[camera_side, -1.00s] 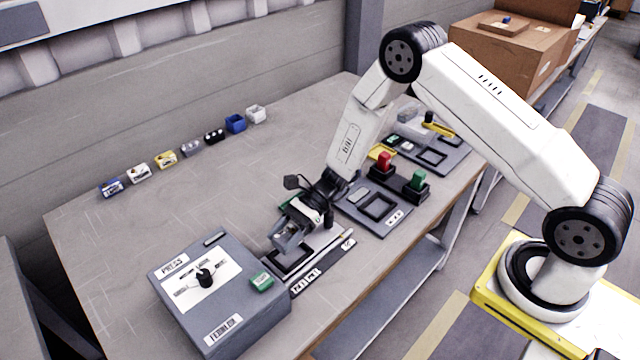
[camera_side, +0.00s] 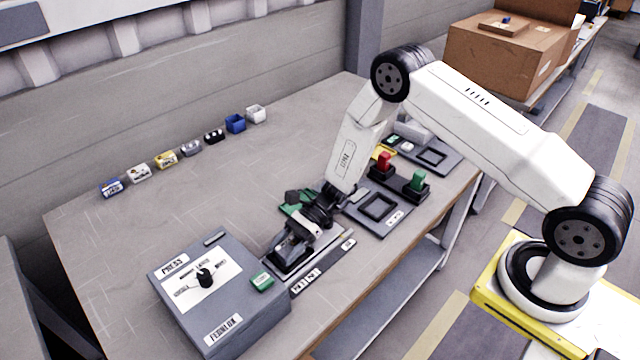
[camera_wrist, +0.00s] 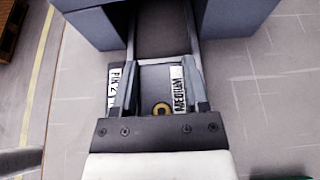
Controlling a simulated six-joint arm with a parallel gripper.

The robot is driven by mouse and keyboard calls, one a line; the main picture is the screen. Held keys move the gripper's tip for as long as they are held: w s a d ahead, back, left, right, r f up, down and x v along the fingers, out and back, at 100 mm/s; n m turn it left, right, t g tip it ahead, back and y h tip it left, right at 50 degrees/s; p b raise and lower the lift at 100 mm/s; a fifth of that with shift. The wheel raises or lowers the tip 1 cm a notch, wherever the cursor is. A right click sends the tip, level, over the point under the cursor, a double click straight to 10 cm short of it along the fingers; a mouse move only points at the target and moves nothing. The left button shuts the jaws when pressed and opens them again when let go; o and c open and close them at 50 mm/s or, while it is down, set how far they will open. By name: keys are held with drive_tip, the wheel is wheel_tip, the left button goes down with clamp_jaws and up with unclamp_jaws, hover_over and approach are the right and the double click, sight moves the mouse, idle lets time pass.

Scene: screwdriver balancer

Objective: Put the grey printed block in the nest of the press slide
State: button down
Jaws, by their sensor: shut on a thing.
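My gripper (camera_side: 292,252) is low over the press slide, pointing down. In the wrist view, my gripper (camera_wrist: 160,88) has a finger on each side of the grey printed block (camera_wrist: 150,78) and is shut on it. The block's face shows a yellow ring and a label reading MEDIUM. In the side view, the dark nest (camera_side: 280,270) of the slide lies directly under my gripper, which partly hides it and the block. I cannot tell whether the block is inside the nest or just above it. The slide's rails (camera_wrist: 194,35) run into the press opening.
The grey press box (camera_side: 225,300), with a black knob and green button, stands close beside my gripper. A red and green button box (camera_side: 400,185) and dark trays (camera_side: 378,208) lie to the right. Several small blocks (camera_side: 190,147) line the back. The table's middle left is clear.

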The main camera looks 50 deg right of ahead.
unclamp_jaws()
drive_tip(key=shift+d, duration=0.1)
drive_tip(key=shift+d+r, duration=0.2)
drive_tip(key=shift+d, duration=0.25)
drive_tip(key=shift+v, duration=0.95)
wheel_tip(320, 180, up, 5)
drive_tip(key=shift+f, duration=0.1)
drive_tip(key=shift+r, duration=1.15)
drive_tip(key=shift+r, duration=0.1)
drive_tip(key=shift+r, duration=2.4)
